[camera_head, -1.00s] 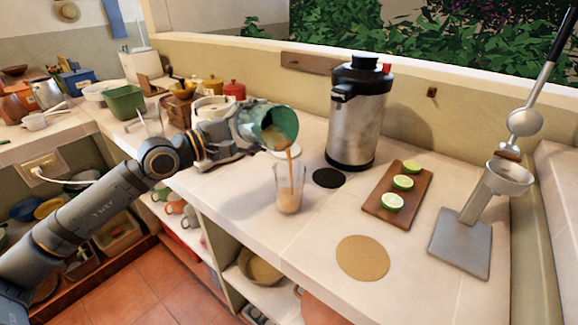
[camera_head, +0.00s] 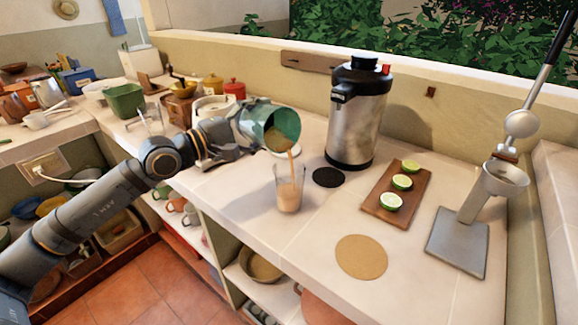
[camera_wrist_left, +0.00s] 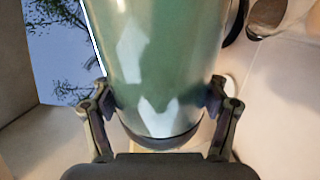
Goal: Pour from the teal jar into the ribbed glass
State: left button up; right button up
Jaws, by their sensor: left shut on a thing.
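The teal jar (camera_head: 284,124) is tilted with its mouth toward the right and down, above the ribbed glass. My left gripper (camera_head: 240,124) is shut on it. In the left wrist view the jar (camera_wrist_left: 165,60) fills the middle, with the fingers of the left gripper (camera_wrist_left: 162,105) on both sides of it. A thin stream of orange-brown liquid runs from the jar's lip into the ribbed glass (camera_head: 289,190). The glass stands upright on the counter and is filled to a bit over half. My right gripper is not in view.
A steel urn (camera_head: 357,115) stands behind the glass, with a black disc (camera_head: 328,177) in front of it. A wooden board (camera_head: 384,205) with lime halves, a round tan mat (camera_head: 361,257) and a lever press (camera_head: 460,235) are to the right. The counter (camera_head: 245,190) left of the glass is clear.

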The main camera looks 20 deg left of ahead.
pick_arm(q)
jog(key=shift+d+r, duration=0.1)
jog(key=shift+r, duration=0.05)
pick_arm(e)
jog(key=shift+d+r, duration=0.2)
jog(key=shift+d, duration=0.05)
pick_arm(q)
jog(key=shift+s+d+r+m, duration=0.1)
jog(key=shift+s+r+m, duration=0.1)
jog(key=shift+m, duration=0.2)
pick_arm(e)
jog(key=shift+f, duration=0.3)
pick_arm(q)
jog(key=shift+r+b, duration=0.15)
jog(key=shift+b, duration=0.2)
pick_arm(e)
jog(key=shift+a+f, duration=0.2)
pick_arm(q)
jog(key=shift+d+r+m, duration=0.1)
jog(key=shift+r+m, duration=0.05)
jog(key=shift+m, duration=0.25)
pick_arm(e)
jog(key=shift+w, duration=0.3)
pick_arm(q)
jog(key=shift+r+b, duration=0.1)
jog(key=shift+b, duration=0.2)
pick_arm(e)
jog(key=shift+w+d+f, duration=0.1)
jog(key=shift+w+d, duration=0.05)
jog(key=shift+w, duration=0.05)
